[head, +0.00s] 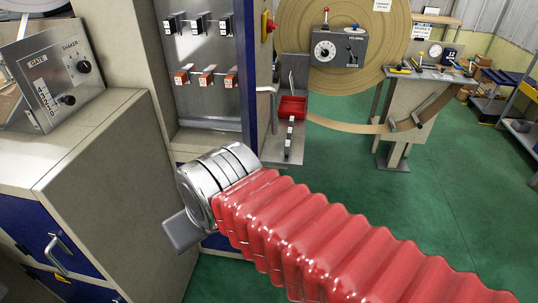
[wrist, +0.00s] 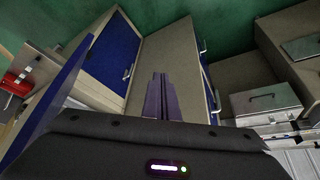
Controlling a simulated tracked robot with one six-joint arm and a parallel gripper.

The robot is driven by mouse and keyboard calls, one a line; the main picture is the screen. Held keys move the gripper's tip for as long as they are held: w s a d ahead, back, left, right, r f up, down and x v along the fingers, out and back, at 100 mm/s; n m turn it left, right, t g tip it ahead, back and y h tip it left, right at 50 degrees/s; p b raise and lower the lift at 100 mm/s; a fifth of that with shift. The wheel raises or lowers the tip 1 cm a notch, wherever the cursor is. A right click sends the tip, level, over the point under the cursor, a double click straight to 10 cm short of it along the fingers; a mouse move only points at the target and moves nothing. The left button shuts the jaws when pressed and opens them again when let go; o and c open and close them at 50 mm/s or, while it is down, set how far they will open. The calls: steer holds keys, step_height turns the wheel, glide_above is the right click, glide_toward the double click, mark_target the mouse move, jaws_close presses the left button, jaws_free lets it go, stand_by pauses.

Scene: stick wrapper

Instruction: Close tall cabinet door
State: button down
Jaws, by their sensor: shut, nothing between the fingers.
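The tall cabinet (head: 230,139) stands open left of centre in the head view, with rows of switches showing inside. A narrow blue strip (head: 249,75) at its right side appears to be the open door, seen nearly edge-on. In the wrist view a slanted blue panel (wrist: 55,98) at the left looks like this door; I cannot tell for sure. My gripper (wrist: 159,82) is shut and empty, its fingers pointing up the wrist view, right of that panel and apart from it. In the head view my arm hides the tall cabinet's lower part.
A low beige cabinet (head: 110,185) with a shaker control box (head: 55,75) stands left. A red tray (head: 292,106) and a large belt wheel (head: 290,25) stand behind. Green floor (head: 465,190) is open at the right.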

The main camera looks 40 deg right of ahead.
steer(key=d+r+m+g, duration=0.2)
steer(key=d+m+g, duration=0.25)
steer(key=d, duration=1.35)
steer(key=s+d+r+t+y, duration=0.2)
steer(key=s+d+r+t, duration=0.1)
steer(key=d+r+t, duration=0.3)
steer(key=d+r, duration=0.2)
steer(key=d, duration=0.1)
steer(key=shift+d+r+m, duration=0.35)
steer(key=shift+d+r, duration=0.05)
steer(key=shift+f, duration=0.1)
steer(key=w+a+f, duration=0.5)
steer(key=w+f, duration=0.2)
steer(key=w, duration=0.1)
steer(key=shift+f, duration=0.4)
steer(key=shift+a, duration=0.1)
